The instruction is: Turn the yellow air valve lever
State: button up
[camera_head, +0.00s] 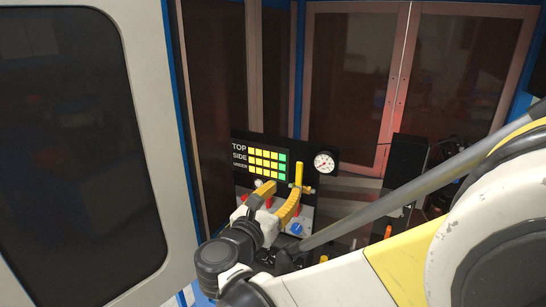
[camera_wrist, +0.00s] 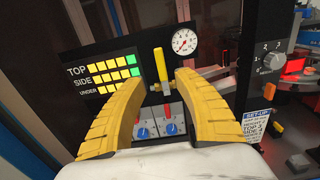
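The yellow air valve lever (camera_wrist: 158,68) stands upright on the dark panel, with a brass-coloured fitting at its base. In the head view the lever (camera_head: 299,173) shows just beyond the fingers. My gripper (camera_wrist: 165,82) has two thick yellow fingers spread wide apart, with nothing between them. In the wrist view the lever appears in the gap between the fingertips, a little beyond them. My gripper (camera_head: 278,193) is also seen in the head view, in front of the panel. I cannot tell whether a finger touches the lever.
A pressure gauge (camera_head: 325,162) sits right of the lever. A display (camera_head: 262,160) with yellow and green squares is at left. Grey boxes with blue knobs (camera_wrist: 171,127) and red levers are below. A dark box with a knob (camera_wrist: 268,60) stands at right.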

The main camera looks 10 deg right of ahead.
aim_at(299, 173)
jog(key=x, duration=1)
jog(key=shift+w+d+r+b, duration=0.1)
jog(key=shift+w+d+b, duration=0.15)
jog(key=shift+d+b, duration=0.1)
jog(key=shift+a, duration=0.1)
grip_shut()
